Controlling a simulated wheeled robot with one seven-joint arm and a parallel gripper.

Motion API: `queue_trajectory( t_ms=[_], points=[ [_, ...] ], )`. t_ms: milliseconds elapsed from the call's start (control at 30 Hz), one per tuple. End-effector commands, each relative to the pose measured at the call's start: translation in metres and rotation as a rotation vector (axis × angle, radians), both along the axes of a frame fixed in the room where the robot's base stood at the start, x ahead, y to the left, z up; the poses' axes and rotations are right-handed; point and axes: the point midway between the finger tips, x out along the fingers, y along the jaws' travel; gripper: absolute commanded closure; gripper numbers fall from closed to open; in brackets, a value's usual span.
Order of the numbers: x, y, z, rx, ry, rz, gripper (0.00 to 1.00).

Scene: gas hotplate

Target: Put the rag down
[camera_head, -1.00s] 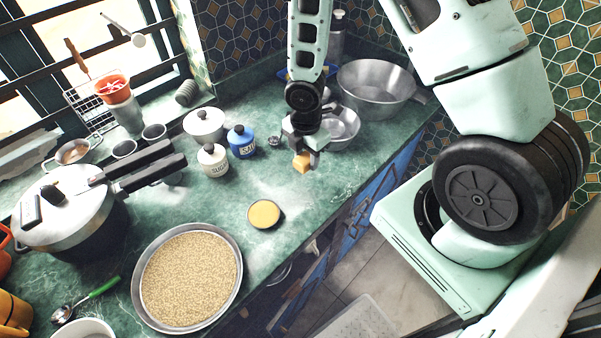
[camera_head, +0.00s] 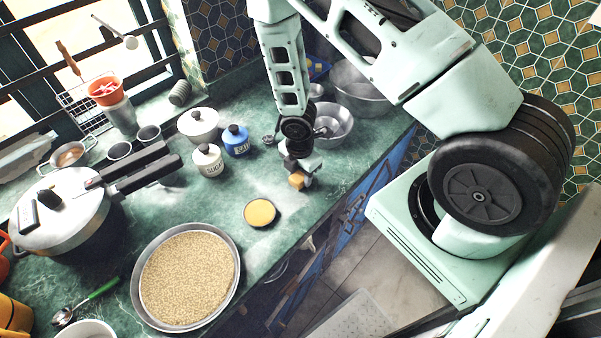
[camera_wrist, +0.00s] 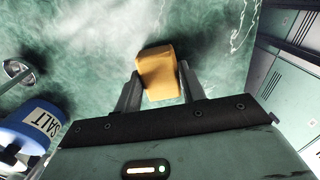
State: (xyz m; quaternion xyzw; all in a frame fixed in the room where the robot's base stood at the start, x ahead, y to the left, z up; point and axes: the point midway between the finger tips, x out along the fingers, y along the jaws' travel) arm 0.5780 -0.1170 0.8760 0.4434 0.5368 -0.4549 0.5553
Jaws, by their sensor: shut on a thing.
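The rag is a small, folded-looking yellow-orange block (camera_head: 297,180), held between the fingers of my gripper (camera_head: 300,172). In the wrist view the rag (camera_wrist: 158,72) sits between the two dark fingertips of my gripper (camera_wrist: 158,88), which are shut on it. The green marble counter (camera_head: 335,178) lies beneath it. I cannot tell whether the rag touches the counter or hangs just above it.
The blue salt jar (camera_head: 236,141) and white sugar jar (camera_head: 207,161) stand left of my gripper. A round yellow-topped lid (camera_head: 260,213) lies nearer, and metal bowls (camera_head: 360,90) stand behind. The counter edge is to the right. Bare counter surrounds the rag.

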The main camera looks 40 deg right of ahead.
Motion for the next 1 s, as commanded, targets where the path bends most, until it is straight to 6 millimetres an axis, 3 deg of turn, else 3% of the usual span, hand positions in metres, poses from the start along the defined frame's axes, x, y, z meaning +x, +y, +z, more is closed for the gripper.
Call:
queue_trajectory(
  t_ms=[67,100,167,567,767,1000],
  points=[
    [0.000,0.000,-0.003,0.000,0.000,0.000,0.78],
    [0.000,0.000,-0.002,0.000,0.000,0.000,0.49],
    [0.000,0.000,-0.001,0.000,0.000,0.000,0.38],
    [0.000,0.000,0.005,0.001,-0.001,-0.001,0.38],
    [0.000,0.001,0.033,0.001,-0.004,-0.002,0.38],
    [0.000,0.002,0.080,0.003,-0.005,-0.003,0.38]
  ],
)
